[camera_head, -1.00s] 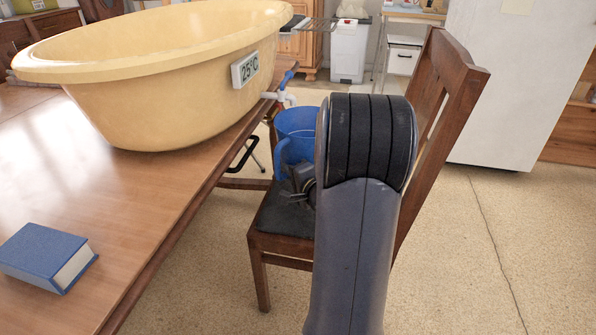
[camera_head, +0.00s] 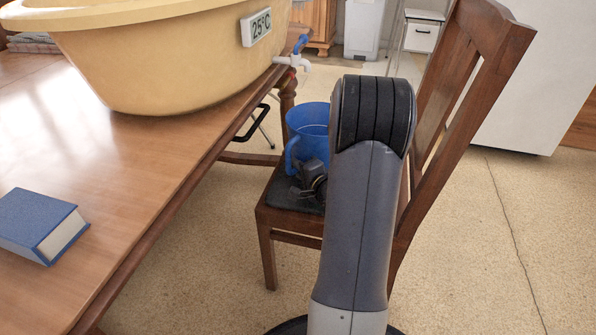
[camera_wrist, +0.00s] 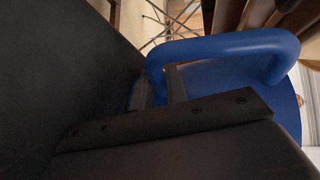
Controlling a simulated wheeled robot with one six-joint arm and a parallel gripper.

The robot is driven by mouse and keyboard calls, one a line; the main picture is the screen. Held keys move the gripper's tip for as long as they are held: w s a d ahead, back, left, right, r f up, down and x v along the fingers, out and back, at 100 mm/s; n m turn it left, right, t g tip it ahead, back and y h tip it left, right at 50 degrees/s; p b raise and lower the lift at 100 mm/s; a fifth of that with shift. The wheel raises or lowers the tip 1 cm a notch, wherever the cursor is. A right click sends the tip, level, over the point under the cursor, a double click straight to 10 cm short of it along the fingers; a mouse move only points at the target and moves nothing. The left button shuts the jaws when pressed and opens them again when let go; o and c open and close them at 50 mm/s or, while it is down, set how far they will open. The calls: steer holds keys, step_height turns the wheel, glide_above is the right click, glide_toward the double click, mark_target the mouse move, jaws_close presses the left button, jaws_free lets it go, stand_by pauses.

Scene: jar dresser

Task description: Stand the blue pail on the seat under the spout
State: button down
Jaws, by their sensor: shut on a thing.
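The blue pail (camera_head: 312,117) is upright at the wooden chair, over the dark seat (camera_head: 283,197). Its base is hidden behind my gripper and arm, so I cannot tell whether it touches the seat. My gripper (camera_head: 300,188) is low over the seat, shut on the pail's handle on the near side. In the wrist view the blue handle (camera_wrist: 232,46) passes by my dark fingers (camera_wrist: 158,86). The white spout (camera_head: 300,63) with a blue lever sticks out from the yellow tub (camera_head: 165,65). It shows above the pail's rim, slightly left, with a clear gap.
The tub stands on the wooden table (camera_head: 130,160), whose edge runs close left of the chair. A blue book (camera_head: 40,225) lies on the table. The chair's backrest (camera_head: 470,75) rises to the right of my arm. Open floor lies at right.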

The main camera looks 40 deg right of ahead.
steer(key=c, duration=1.4)
jaws_free()
steer(key=shift+r, duration=0.1)
steer(key=shift+s+r, duration=0.15)
steer(key=shift+s, duration=0.2)
steer(key=s+p, duration=0.1)
steer(key=s, duration=0.2)
steer(key=s+r+p, duration=0.1)
steer(key=s, duration=0.3)
steer(key=s+r+p, duration=0.1)
steer(key=s, duration=0.3)
steer(key=shift+a, duration=0.3)
